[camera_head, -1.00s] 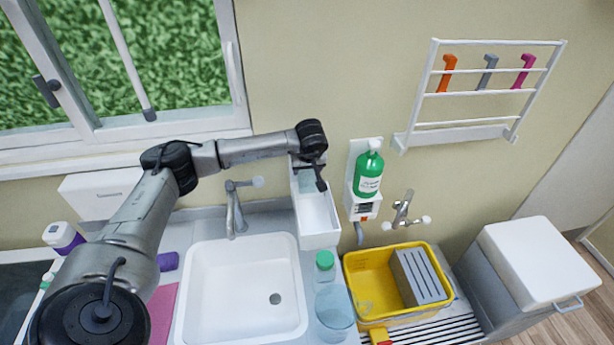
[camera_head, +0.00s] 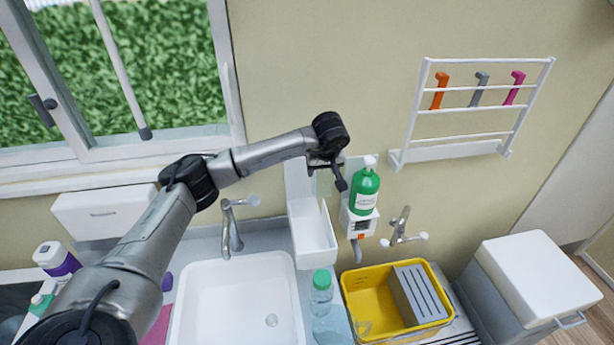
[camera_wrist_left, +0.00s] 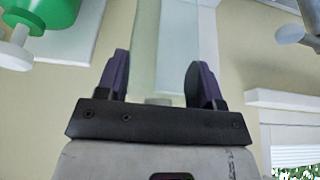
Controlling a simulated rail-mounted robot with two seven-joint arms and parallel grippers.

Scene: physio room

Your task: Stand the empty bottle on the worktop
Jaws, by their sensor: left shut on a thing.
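My left gripper (camera_head: 327,172) is shut on a pale, see-through upright thing that looks like the empty bottle (camera_head: 322,184), in front of the wall at the white holder. In the left wrist view the pale bottle (camera_wrist_left: 165,45) stands between the two dark fingers (camera_wrist_left: 154,85); its far end is out of frame. In the head view the gripper and the holder make its outline hard to read. The worktop (camera_head: 265,238) runs around the white sink. My right gripper is not in view.
The white wall holder (camera_head: 303,215) is by the gripper. A green bottle (camera_head: 365,192) sits in a dispenser to its right. The sink (camera_head: 225,300) is empty.

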